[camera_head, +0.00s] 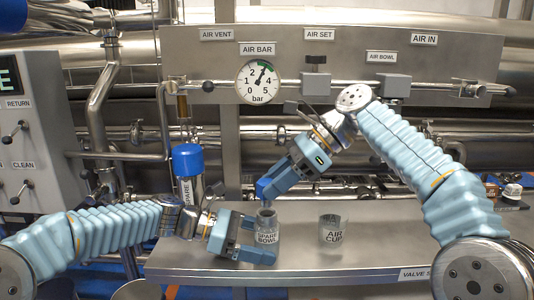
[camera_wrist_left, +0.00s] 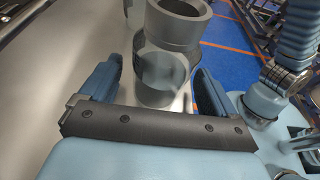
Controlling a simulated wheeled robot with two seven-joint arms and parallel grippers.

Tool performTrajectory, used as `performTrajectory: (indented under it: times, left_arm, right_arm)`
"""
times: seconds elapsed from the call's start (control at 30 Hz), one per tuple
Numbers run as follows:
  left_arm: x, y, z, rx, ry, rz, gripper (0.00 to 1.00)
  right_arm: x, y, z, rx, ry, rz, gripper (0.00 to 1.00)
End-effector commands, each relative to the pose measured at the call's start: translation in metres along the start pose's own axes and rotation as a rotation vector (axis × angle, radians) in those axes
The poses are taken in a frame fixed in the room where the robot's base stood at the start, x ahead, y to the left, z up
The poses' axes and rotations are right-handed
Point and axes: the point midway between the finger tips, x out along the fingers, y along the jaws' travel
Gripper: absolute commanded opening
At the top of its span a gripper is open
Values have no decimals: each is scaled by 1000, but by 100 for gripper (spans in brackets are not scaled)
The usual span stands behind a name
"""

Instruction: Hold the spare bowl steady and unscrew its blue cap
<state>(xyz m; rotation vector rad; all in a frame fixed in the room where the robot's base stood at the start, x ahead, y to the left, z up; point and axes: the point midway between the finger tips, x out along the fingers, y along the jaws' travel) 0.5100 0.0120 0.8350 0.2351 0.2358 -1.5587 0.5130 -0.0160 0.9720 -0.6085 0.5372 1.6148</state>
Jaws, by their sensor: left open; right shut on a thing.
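The spare bowl (camera_head: 266,228), a clear jar with a grey neck, stands upright on the steel bench. It also shows in the left wrist view (camera_wrist_left: 158,78), its grey neck looking open and uncapped. My left gripper (camera_head: 236,242) is open, with its blue fingers on either side of the bowl and visible gaps between. My right gripper (camera_head: 268,190) is tilted down from the upper right, its tips above the bowl's mouth. It is shut on a bright blue piece that appears to be the cap (camera_head: 264,188), partly hidden by the fingers.
The clear air cup (camera_head: 331,230) stands on the bench right of the bowl. A blue-topped spare unit (camera_head: 187,160) is behind my left wrist. The gauge panel (camera_head: 300,60) is behind.

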Motion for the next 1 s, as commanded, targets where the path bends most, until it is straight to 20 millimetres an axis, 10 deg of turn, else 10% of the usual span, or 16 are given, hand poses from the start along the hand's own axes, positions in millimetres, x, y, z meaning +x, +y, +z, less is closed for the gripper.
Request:
performTrajectory:
  times: [0.6, 1.0]
  left_arm:
    - [-109, 1, 0, 0, 0, 3, 90]
    - [-120, 0, 0, 0, 0, 1, 90]
  right_arm:
    - [0, 0, 0, 0, 0, 0, 0]
    - [0, 0, 0, 0, 0, 0, 0]
